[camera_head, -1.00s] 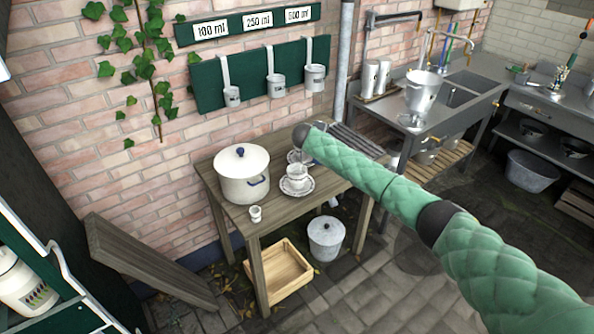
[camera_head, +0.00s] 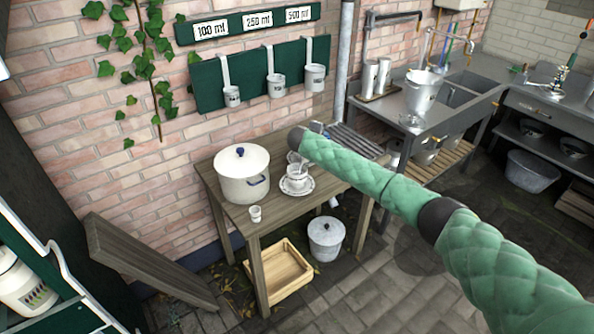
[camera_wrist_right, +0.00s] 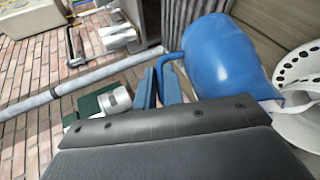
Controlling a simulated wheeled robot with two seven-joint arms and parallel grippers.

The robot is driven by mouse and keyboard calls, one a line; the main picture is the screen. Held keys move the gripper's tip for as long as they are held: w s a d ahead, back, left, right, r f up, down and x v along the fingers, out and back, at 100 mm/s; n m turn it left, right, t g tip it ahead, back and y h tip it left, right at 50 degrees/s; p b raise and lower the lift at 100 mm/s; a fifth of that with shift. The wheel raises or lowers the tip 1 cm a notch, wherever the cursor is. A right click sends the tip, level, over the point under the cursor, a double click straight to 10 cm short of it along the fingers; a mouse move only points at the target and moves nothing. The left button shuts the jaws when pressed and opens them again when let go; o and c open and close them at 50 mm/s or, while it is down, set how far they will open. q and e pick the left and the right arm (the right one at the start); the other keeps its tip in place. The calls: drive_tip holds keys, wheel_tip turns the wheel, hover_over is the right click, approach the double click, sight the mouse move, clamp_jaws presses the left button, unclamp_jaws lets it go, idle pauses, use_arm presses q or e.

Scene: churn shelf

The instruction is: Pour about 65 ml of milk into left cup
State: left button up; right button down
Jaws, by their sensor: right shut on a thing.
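My right gripper (camera_wrist_right: 158,86) is shut on the handle of a blue jug (camera_wrist_right: 220,58) in the right wrist view. The jug is tilted, with its mouth toward the right. A white streak (camera_wrist_right: 292,101) at its mouth looks like milk, over a white cup (camera_wrist_right: 300,127). In the head view, a white cup (camera_head: 297,172) stands on a patterned saucer (camera_head: 297,189) on the wooden table (camera_head: 230,205). My right arm hides most of the jug and the table behind. The cup's fill level cannot be seen. My left gripper is not in view.
A lidded white pot (camera_head: 242,180) and a small cup (camera_head: 255,213) stand left on the table. Measuring ladles (camera_head: 276,86) hang on the wall. A wooden crate (camera_head: 280,272) and grey lidded bucket (camera_head: 326,238) sit below.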

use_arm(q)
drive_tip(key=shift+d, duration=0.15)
use_arm(e)
drive_tip(key=shift+r, duration=0.1)
drive_tip(key=shift+s+a+r+t, duration=0.15)
drive_tip(key=shift+a+r+t, duration=0.05)
drive_tip(key=shift+a+t, duration=0.1)
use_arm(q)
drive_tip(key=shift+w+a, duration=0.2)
use_arm(e)
drive_tip(key=shift+s+a, duration=0.15)
